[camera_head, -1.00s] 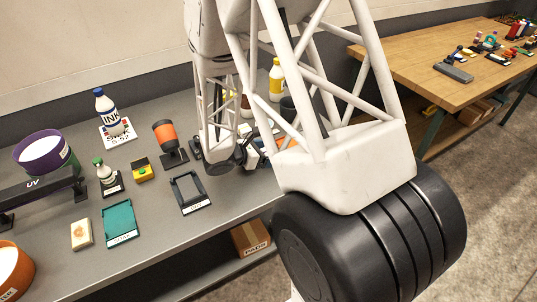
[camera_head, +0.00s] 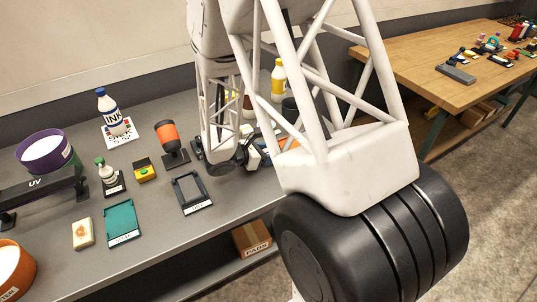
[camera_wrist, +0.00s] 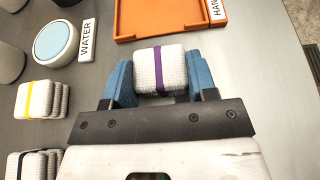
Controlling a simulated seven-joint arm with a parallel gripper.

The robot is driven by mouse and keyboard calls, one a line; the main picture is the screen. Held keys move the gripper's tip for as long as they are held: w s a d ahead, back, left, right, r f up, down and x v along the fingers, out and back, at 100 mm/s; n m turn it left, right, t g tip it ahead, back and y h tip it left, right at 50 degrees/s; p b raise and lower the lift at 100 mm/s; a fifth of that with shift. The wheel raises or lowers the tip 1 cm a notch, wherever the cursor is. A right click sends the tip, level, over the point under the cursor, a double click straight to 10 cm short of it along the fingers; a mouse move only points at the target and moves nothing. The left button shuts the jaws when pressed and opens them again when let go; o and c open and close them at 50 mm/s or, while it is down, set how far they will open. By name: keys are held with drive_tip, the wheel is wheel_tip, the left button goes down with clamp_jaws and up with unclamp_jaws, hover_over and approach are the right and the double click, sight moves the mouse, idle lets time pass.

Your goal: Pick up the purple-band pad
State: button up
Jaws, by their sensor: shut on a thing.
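The purple-band pad (camera_wrist: 174,70) is a white, textured, folded pad with a purple stripe across its middle, seen in the wrist view. My gripper (camera_wrist: 160,80) has its two blue fingers on either side of the pad and is shut on it. Whether the pad touches the surface below is hard to tell. In the head view my arm hides the gripper's fingertips and the pad.
In the wrist view, an orange tray (camera_wrist: 128,22) lies just beyond the pad. A yellow-band pad (camera_wrist: 30,99), a dark-banded pad (camera_wrist: 28,165) and a water bowl (camera_wrist: 56,43) stand at left. In the head view, an empty dark frame (camera_head: 191,192) lies left of my arm.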

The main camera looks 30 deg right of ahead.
drive_tip(key=shift+r, duration=0.2)
drive_tip(key=shift+r, duration=1.3)
drive_tip(key=shift+s+r, duration=0.15)
drive_tip(key=shift+r, duration=0.2)
drive_tip(key=s+a, duration=0.1)
drive_tip(key=s, duration=0.4)
drive_tip(key=s+a+r, duration=0.1)
drive_tip(key=s+a, duration=0.1)
drive_tip(key=s, duration=0.2)
drive_tip(key=s+a, duration=0.1)
drive_tip(key=s, duration=0.4)
drive_tip(key=shift+s+a+r, duration=0.15)
drive_tip(key=shift+s+a, duration=0.15)
drive_tip(key=shift+s, duration=0.2)
drive_tip(key=shift+r, duration=0.1)
